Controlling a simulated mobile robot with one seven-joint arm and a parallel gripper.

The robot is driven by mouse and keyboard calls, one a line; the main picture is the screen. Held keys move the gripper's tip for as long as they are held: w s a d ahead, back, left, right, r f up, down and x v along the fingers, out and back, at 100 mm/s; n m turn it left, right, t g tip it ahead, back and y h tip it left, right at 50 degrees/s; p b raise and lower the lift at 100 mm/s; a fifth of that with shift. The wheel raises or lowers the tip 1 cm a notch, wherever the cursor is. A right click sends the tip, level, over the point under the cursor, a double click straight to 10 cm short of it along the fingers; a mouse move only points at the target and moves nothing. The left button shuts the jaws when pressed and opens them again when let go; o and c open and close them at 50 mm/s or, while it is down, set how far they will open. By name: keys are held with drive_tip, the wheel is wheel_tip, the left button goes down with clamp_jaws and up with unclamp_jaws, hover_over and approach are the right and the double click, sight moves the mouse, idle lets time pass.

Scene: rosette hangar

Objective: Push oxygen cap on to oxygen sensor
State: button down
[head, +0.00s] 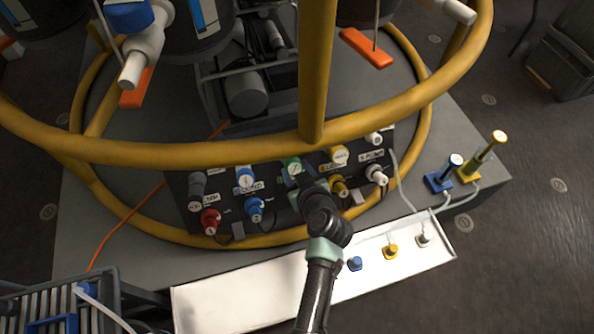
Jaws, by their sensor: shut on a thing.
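My gripper (302,190) is at the black panel (278,208), at the lower middle of its row of fittings. It is dark and partly hidden by my own wrist. It appears shut on the green cap (292,166), whose pale face shows just beyond the fingers. I cannot tell how far this cap sits on anything beneath it. The panel labels are too small to read, so I cannot tell which fitting is the oxygen sensor. Blue (245,180) and yellow (339,155) caps stand on either side of the green one.
A thick yellow rail (200,152) and post (316,70) stand close over the panel. A white tray (240,295) holds small blue, yellow and white plugs. Blue (438,181) and yellow (468,173) handled fittings stand at right. A dark rack (60,300) is lower left.

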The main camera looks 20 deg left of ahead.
drive_tip(key=shift+w, duration=0.1)
idle(0.7)
drive_tip(key=shift+c, duration=1.3)
unclamp_jaws()
drive_tip(key=p+v, duration=0.2)
drive_tip(key=v, duration=1.1)
drive_tip(key=shift+p, duration=0.3)
drive_tip(key=shift+f, duration=0.1)
